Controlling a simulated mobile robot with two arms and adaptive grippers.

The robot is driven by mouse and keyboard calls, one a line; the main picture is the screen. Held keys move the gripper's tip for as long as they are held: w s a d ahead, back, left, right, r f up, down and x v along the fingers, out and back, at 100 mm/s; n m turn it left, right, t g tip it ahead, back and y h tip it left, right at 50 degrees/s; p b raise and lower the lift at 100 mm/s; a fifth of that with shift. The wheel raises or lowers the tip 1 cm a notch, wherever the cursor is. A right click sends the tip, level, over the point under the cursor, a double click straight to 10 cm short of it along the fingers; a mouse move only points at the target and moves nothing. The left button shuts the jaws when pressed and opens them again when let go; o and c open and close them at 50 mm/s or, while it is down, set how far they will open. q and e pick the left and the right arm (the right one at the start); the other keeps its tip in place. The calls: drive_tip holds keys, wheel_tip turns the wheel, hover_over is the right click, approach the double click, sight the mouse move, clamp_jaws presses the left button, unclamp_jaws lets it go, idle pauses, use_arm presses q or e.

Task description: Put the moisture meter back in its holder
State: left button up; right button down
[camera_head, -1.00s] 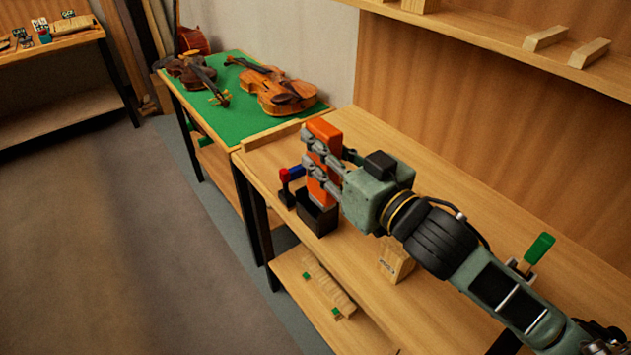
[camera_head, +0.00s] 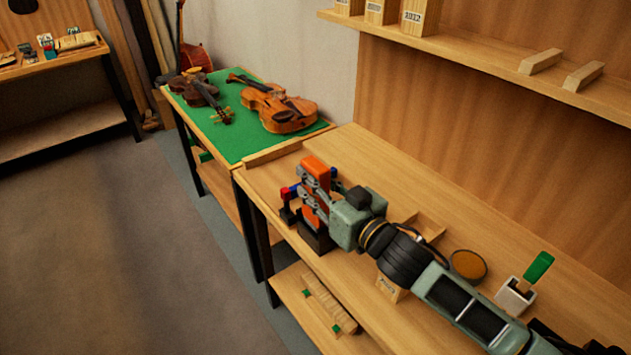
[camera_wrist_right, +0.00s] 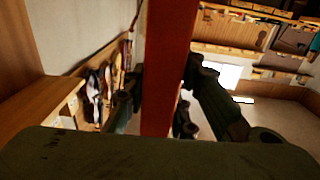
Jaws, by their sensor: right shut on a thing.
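The moisture meter (camera_head: 315,172) is an orange upright block at the left end of the workbench. My right gripper (camera_head: 312,192) is shut on it, with fingers on both sides. In the right wrist view the meter (camera_wrist_right: 166,70) stands between the fingers of the gripper (camera_wrist_right: 162,100) and fills the middle. The black box-shaped holder (camera_head: 316,238) is directly below the meter. The meter's lower end is hidden by the fingers and the holder's rim, so I cannot tell how deep it sits. My left gripper is not in view.
A wooden tray (camera_head: 428,226), a round amber tin (camera_head: 468,265) and a white holder with a green-handled tool (camera_head: 538,268) are on the bench. Violins lie on the green table (camera_head: 240,140).

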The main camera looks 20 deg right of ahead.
drive_tip(key=shift+f+b, duration=0.3)
drive_tip(key=shift+f, duration=0.25)
drive_tip(key=c, duration=1.5)
unclamp_jaws()
drive_tip(key=shift+o, duration=0.2)
drive_tip(key=shift+r, duration=0.1)
drive_tip(key=r+b+v, duration=0.1)
drive_tip(key=b+v, duration=0.1)
drive_tip(key=v, duration=1)
drive_tip(key=shift+r, duration=0.15)
